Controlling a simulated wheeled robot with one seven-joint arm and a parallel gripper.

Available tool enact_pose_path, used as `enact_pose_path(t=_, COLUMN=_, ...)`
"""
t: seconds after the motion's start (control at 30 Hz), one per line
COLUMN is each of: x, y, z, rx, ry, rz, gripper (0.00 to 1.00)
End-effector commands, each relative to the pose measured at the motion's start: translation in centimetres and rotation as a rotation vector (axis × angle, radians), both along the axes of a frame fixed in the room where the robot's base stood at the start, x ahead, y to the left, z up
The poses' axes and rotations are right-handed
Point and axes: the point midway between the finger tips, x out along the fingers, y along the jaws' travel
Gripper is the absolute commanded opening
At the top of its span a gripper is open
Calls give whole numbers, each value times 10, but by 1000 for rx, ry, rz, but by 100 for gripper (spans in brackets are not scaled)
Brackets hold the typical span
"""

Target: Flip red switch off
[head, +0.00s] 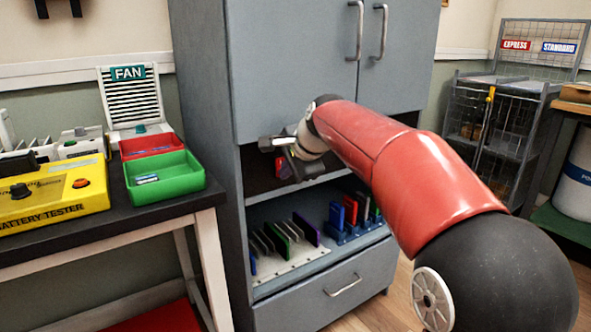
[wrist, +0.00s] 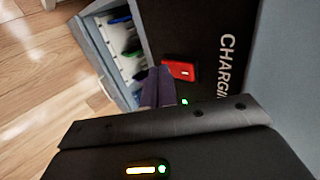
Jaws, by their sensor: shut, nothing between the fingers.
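The red switch (wrist: 181,70) is a small red block with a dark slot, set on a black panel (wrist: 205,30) with white lettering that begins "CHARGI". In the wrist view my gripper (wrist: 160,74) is shut and empty, with its fingertips just left of the switch. Whether they touch it cannot be told. In the head view my gripper (head: 268,145) reaches into the dark upper bay of the grey cabinet (head: 290,80). A bit of red (head: 279,165) shows beside it, mostly hidden by the gripper.
A green light (wrist: 184,101) glows on the black panel. Below the bay, a shelf holds several phones in a white rack (head: 292,268) and a blue rack (head: 345,235). A bench at left carries a yellow battery tester (head: 50,195), a green tray (head: 165,178) and a red tray (head: 150,146).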

Motion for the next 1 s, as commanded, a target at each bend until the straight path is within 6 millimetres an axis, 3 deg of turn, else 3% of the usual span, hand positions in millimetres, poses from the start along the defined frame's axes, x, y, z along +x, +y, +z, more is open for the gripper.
enact_pose_path(t=0.57, x=6, y=4, z=-8, rx=23, ry=-35, rz=-1, gripper=0)
enact_pose_path(t=1.0, x=7, y=5, z=4, rx=29, ry=-44, rz=1, gripper=0)
